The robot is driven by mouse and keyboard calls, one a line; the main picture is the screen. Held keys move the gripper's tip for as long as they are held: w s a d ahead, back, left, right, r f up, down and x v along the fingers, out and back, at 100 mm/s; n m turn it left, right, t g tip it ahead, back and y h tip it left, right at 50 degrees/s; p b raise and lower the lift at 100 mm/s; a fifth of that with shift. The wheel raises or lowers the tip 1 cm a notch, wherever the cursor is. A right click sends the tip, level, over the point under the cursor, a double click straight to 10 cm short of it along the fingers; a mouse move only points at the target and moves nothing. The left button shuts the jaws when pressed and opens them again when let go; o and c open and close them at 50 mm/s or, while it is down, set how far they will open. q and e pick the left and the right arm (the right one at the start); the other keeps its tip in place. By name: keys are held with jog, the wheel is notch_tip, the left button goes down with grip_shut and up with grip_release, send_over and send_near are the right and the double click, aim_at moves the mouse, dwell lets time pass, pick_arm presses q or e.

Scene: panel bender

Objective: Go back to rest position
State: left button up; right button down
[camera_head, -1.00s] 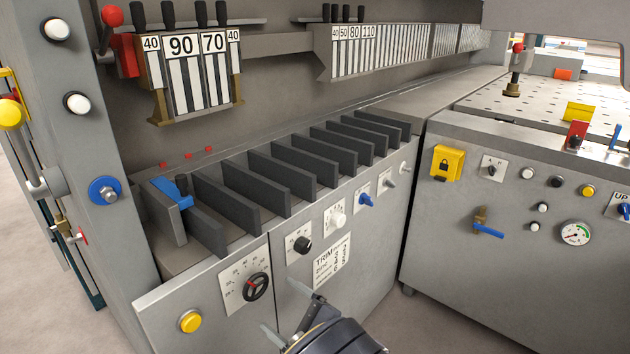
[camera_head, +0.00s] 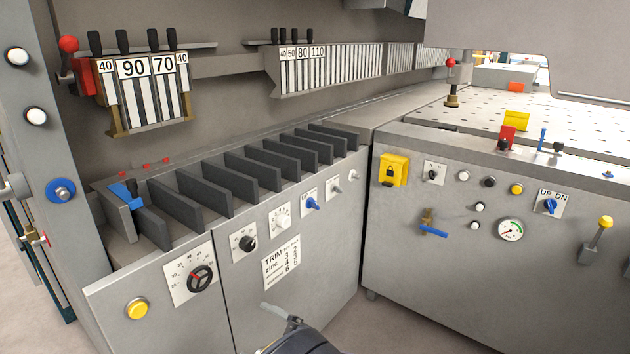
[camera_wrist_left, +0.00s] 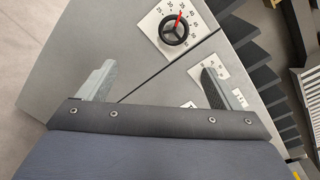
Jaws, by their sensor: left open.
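My left gripper (camera_wrist_left: 158,85) is open and empty in the left wrist view, its two fingers wide apart. Beyond them is the machine's grey front panel with a black dial with a red pointer (camera_wrist_left: 174,28). In the head view only a small part of my left gripper (camera_head: 280,318) shows at the bottom edge, in front of the grey cabinet (camera_head: 215,310). The dial (camera_head: 200,279) and a yellow button (camera_head: 137,309) are to its left. My right gripper is not in view.
A row of dark upright plates (camera_head: 230,170) stands on the cabinet top. A second control panel (camera_head: 480,260) with a gauge (camera_head: 510,229), a yellow lock box (camera_head: 394,170) and a blue-handled valve (camera_head: 432,228) is to the right. Bare floor (camera_head: 345,315) shows between the cabinets.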

pick_arm(q)
jog(key=s+a+f+n+g+h, duration=0.2)
jog(key=s+a+n+g+h, duration=0.15)
jog(key=s+a+g, duration=0.35)
jog(key=s+a+n+g+h, duration=0.3)
jog(key=s+a+n+h, duration=0.3)
jog(key=s+n+h, duration=0.4)
jog(key=s+d+r+n+t+h+p, duration=0.1)
jog(key=s+r+n+t+h+p, duration=0.1)
jog(key=r+p, duration=0.6)
jog(key=s+d+r+n+t+h+p, duration=0.1)
jog(key=s+r+n+t+h+p, duration=0.1)
jog(key=r+p, duration=0.7)
notch_tip(320, 180, up, 6)
jog(key=shift+s+d+f+t, duration=0.1)
jog(key=shift+s+d+t, duration=0.15)
jog(key=shift+s+t, duration=0.6)
